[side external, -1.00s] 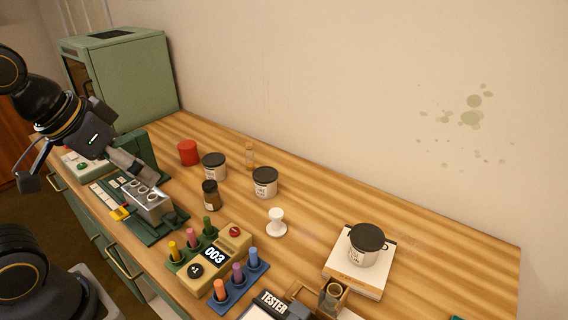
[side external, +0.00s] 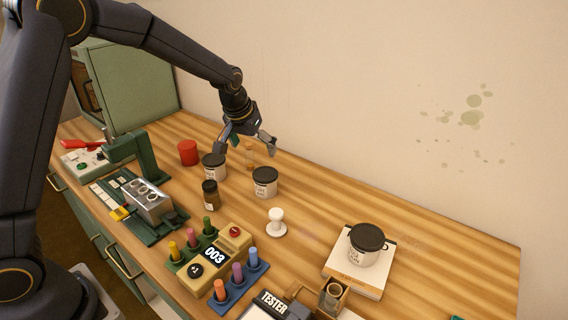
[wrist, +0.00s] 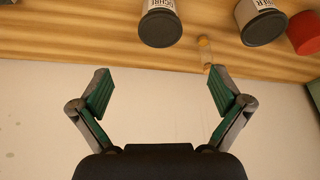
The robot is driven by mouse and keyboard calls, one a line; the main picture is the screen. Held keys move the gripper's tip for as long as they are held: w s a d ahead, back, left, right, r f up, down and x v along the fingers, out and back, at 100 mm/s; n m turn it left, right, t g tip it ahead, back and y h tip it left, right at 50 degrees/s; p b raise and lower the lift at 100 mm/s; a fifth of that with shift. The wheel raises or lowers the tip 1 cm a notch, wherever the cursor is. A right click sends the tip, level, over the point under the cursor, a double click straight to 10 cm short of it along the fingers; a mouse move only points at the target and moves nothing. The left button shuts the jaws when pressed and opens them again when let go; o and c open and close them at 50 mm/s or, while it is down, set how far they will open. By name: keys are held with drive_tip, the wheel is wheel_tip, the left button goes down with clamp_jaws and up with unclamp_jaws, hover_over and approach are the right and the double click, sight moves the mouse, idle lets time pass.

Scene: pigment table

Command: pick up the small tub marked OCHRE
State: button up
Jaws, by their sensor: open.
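The OCHRE tub (side external: 265,184) is a small white tub with a dark lid, standing on the wooden bench. In the wrist view it (wrist: 161,28) is at the top edge, cut off, with part of its OCHRE label showing. My gripper (side external: 245,146) is open and empty above the bench, on the wall side of the tub and higher than it. In the wrist view the fingers (wrist: 160,80) are spread wide, with the tub beyond their tips and roughly centred between them.
A similar tub (side external: 214,169), its label ending in BER in the wrist view (wrist: 262,25), stands to the left. A red cylinder (side external: 188,153), small vial (side external: 249,157), dark jar (side external: 211,196) and white stamp-like piece (side external: 277,224) stand nearby. Bare bench lies right of the OCHRE tub.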

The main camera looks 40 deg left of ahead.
sight(265, 174)
drive_tip(key=x, duration=1.6)
drive_tip(key=shift+f, duration=0.15)
drive_tip(key=c, duration=1.3)
